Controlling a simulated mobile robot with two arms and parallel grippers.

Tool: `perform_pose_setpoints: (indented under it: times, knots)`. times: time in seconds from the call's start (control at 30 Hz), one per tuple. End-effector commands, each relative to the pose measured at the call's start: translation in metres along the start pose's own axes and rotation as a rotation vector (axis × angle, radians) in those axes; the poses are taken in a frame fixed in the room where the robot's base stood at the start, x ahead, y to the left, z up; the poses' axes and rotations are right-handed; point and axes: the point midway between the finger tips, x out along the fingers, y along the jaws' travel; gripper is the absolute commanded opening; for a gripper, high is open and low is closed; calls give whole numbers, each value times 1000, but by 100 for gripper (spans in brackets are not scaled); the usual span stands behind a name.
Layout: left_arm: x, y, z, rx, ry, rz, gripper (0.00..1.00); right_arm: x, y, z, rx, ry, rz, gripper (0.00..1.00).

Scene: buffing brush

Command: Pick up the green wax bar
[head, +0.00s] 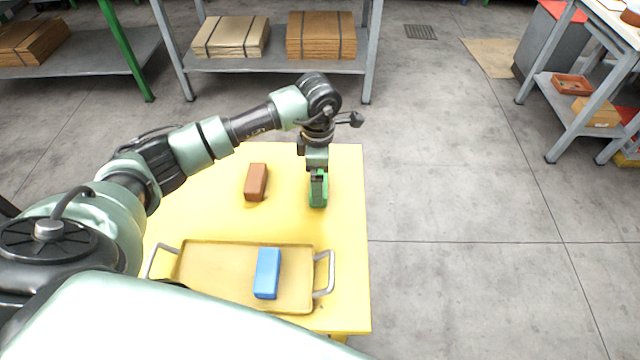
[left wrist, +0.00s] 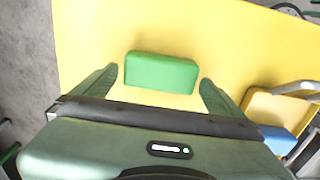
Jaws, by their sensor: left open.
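The green wax bar (head: 318,192) stands on the yellow table, under my left gripper (head: 317,176). In the left wrist view the green wax bar (left wrist: 161,73) lies between the two fingers of my left gripper (left wrist: 160,88), with a gap on each side. The fingers are open. In the head view the gripper hides part of the bar's top. My right gripper is not in view.
A brown bar (head: 256,182) lies on the yellow table (head: 346,240) left of the green bar. A tray (head: 215,277) with metal handles holds a blue bar (head: 267,273) near the front edge. Open floor lies to the right; a shelf (head: 275,64) stands behind.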

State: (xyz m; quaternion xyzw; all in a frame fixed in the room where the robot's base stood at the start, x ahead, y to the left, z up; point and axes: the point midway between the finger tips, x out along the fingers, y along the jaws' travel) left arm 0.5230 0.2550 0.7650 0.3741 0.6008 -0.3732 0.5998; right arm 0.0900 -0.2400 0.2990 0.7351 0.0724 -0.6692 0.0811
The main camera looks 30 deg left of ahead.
Motion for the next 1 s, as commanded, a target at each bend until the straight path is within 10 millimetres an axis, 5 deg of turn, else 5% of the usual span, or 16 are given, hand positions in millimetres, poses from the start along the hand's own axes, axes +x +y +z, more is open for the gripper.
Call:
perform_pose_setpoints:
  times: [0.2,0.47,0.67,1.0]
  knots:
    - [27,-1,1,0,0,-1,100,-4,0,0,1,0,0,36]
    - [30,-1,1,1,-1,0,100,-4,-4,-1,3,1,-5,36]
    - [30,-1,1,1,-1,0,47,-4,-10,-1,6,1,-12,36]
    - [26,0,2,1,-3,2,44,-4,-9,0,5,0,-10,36]
